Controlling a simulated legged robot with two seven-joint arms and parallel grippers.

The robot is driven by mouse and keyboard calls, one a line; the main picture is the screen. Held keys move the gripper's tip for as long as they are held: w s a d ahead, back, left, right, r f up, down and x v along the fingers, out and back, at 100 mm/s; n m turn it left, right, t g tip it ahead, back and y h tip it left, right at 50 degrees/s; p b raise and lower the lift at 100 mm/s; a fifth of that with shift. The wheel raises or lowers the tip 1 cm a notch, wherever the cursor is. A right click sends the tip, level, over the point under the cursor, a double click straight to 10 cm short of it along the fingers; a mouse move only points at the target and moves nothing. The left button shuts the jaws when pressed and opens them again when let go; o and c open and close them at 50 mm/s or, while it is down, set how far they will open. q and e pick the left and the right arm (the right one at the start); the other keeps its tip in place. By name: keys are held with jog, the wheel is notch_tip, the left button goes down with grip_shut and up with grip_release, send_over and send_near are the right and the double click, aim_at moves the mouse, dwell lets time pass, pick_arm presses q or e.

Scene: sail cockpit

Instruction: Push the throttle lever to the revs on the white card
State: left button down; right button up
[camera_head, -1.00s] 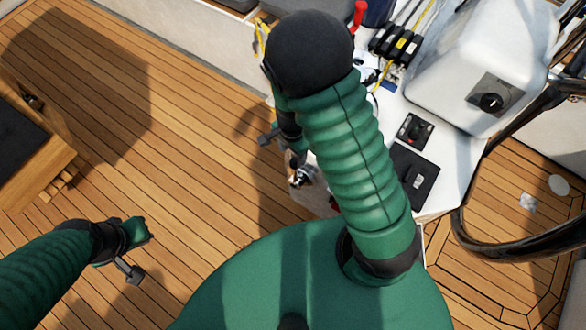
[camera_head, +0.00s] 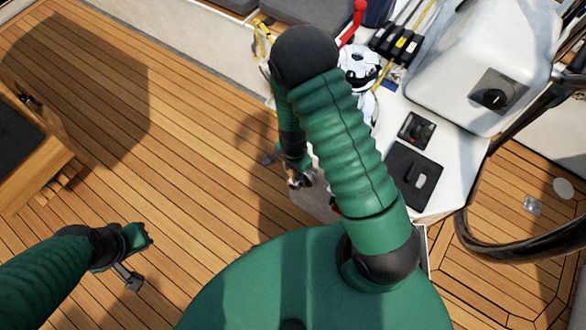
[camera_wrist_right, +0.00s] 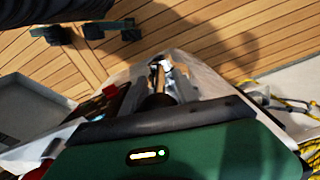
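My right arm crosses the middle of the head view, and its forearm drops from the elbow to my right gripper (camera_head: 301,180) beside the console's left side. A small shiny metal part (camera_wrist_right: 168,78), possibly the throttle lever, shows beyond the dark housing edge in the right wrist view. The fingertips are too small and hidden to show whether they are open or touch it. My left gripper (camera_head: 140,255) hangs low over the deck at left, apart from everything; its finger gap is unclear. I cannot make out the white card.
The white console (camera_head: 455,150) carries a black switch panel (camera_head: 416,130), a dark plate and a raised housing with a knob (camera_head: 495,97). A winch (camera_head: 362,66) and red handle (camera_head: 360,8) stand behind. A dark wheel rim curves at right.

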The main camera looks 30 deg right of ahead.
jog(key=shift+d, duration=0.1)
grip_shut()
jog(key=shift+w+r, duration=0.1)
jog(key=shift+w, duration=0.05)
dwell(0.8)
